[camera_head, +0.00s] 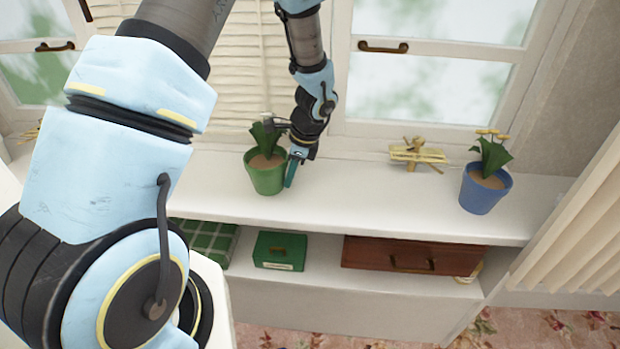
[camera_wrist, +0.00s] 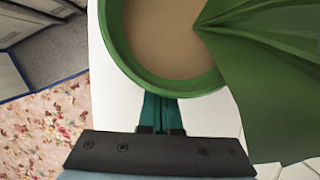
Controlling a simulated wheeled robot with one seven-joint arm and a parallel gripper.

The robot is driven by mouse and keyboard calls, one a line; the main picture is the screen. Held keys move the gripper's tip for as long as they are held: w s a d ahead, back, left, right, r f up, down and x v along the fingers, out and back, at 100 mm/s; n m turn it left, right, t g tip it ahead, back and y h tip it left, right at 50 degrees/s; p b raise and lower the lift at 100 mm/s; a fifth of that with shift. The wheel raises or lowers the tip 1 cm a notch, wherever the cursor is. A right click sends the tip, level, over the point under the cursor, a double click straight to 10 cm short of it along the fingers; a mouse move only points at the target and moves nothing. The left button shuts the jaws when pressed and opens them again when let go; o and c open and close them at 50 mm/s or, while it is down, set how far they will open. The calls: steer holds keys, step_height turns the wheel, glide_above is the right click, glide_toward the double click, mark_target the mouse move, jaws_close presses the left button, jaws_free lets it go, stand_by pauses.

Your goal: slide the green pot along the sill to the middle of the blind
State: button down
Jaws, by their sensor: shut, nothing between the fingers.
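The green pot (camera_head: 265,178) stands upright on the white sill (camera_head: 345,200) in the head view, with brown soil and a green leafy plant in it. In the wrist view the pot's green rim (camera_wrist: 180,88) fills the top middle, and a large leaf covers its right side. My gripper (camera_head: 291,172) is at the pot's right side, low near the sill. Its teal fingers (camera_wrist: 160,112) are shut together and hold nothing. They are right up against the pot's outer wall; I cannot tell if they touch. The cream blind (camera_head: 255,75) hangs behind the pot, partly hidden by my arm.
A small yellow wooden model plane (camera_head: 418,154) and a blue pot (camera_head: 484,190) with a yellow-flowered plant stand to the right on the sill. Below are a green box (camera_head: 280,251) and a brown case (camera_head: 412,256). The sill between the green pot and the plane is clear.

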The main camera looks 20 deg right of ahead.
steer(key=w+a, duration=0.2)
steer(key=a, duration=0.3)
steer(key=w+a+p, duration=0.1)
steer(key=w+a, duration=0.1)
steer(key=a, duration=0.3)
steer(key=w+a, duration=0.3)
steer(key=a, duration=0.2)
steer(key=shift+w+a, duration=0.1)
steer(key=shift+a, duration=0.2)
